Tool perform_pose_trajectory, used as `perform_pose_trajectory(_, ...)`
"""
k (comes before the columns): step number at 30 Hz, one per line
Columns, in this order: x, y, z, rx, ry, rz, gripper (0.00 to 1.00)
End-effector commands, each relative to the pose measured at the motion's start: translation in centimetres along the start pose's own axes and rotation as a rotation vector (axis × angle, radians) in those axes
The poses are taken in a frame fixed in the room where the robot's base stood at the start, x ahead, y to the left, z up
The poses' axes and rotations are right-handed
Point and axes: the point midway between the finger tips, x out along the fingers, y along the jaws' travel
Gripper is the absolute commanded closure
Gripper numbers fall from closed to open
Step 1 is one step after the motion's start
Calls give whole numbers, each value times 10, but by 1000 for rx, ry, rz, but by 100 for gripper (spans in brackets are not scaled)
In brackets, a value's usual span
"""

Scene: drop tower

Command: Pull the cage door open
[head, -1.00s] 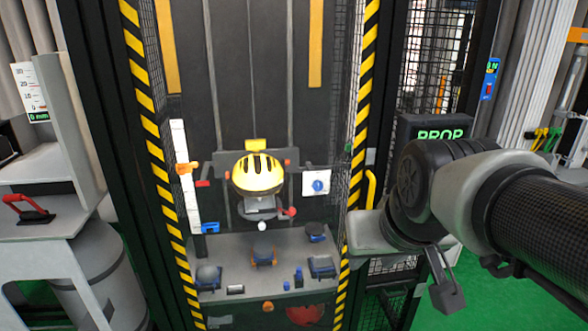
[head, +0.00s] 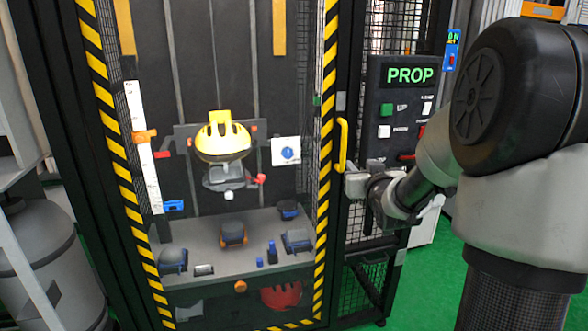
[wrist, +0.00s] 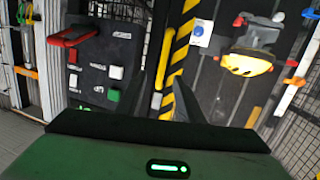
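The cage door (head: 326,120) has yellow-black striped edges and looks closed in the head view. Its yellow handle (head: 342,145) stands upright on the right edge. My gripper (head: 352,185) is just below and right of the handle, close to the door's right edge. In the wrist view the two dark fingers of my gripper (wrist: 161,82) are apart. The yellow handle (wrist: 166,44) shows beyond and between their tips, next to the striped edge (wrist: 182,48). I see no contact with the handle, and the exact gap is hard to judge.
A dark control panel (head: 400,75) marked PROP stands right of the door; it also shows in the wrist view (wrist: 100,55). Inside the cage are a yellow helmet (head: 222,138) and several small objects on a grey table (head: 208,255). A grey cylinder (head: 45,255) stands at left.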

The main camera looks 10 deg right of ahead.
Motion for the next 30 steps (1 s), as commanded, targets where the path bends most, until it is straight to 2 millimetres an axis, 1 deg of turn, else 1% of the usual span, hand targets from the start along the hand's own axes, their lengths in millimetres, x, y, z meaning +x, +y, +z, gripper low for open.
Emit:
perform_pose_trajectory(1,8,3,15,21,46,-6,66)
perform_pose_trajectory(4,13,3,12,48,115,-21,66)
perform_pose_trajectory(8,20,2,6,57,144,-27,66)
perform_pose_trajectory(11,32,2,4,56,143,-28,66)
perform_pose_trajectory(14,51,0,2,57,142,-29,66)
perform_pose_trajectory(24,125,-1,-8,57,141,-28,66)
perform_pose_trajectory(30,162,-2,-13,56,140,-27,66)
